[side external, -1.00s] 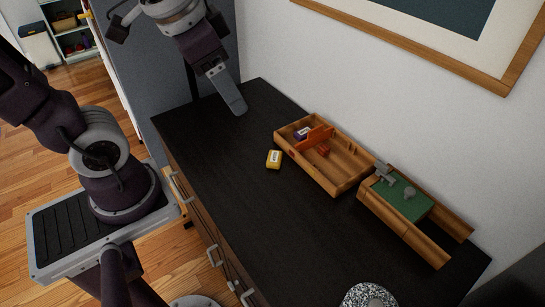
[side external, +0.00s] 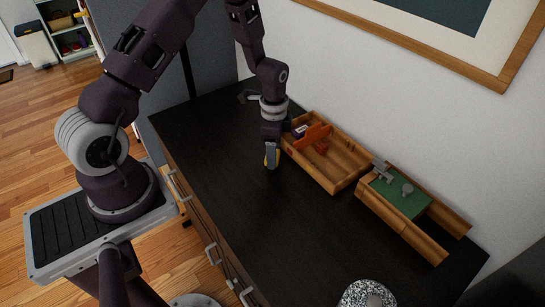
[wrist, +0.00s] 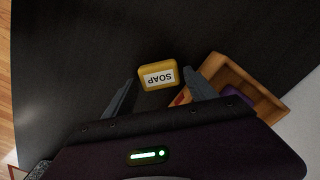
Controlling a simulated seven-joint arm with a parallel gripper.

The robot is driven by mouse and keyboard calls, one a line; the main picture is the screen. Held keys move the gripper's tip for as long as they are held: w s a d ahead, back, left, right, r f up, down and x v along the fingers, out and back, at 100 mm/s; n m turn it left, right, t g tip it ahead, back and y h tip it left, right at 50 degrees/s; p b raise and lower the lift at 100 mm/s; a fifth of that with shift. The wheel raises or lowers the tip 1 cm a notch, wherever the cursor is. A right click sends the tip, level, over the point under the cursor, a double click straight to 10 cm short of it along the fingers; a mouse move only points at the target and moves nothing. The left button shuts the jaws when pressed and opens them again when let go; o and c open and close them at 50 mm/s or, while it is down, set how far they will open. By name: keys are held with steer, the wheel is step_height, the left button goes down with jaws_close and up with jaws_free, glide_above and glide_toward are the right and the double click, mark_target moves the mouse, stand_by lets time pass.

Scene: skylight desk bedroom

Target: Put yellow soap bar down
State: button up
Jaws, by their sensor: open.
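The yellow soap bar (wrist: 157,70) with a white SOAP label lies on the dark desk top, beside the wooden tray. In the wrist view it sits between the tips of my open gripper (wrist: 162,80), with a visible gap to the right finger; contact on the left is not clear. In the side external view my gripper (side external: 271,165) points down at the desk, and only a sliver of the yellow soap bar (side external: 277,157) shows beside the finger.
A speckled round object (side external: 367,294) stands at the near edge. The desk's left part is clear.

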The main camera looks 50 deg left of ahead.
steer(key=shift+f, duration=0.3)
steer(key=c, duration=1.3)
step_height(320, 180, up, 10)
steer(key=m, duration=0.9)
glide_above(344, 170)
step_height(344, 170, down, 9)
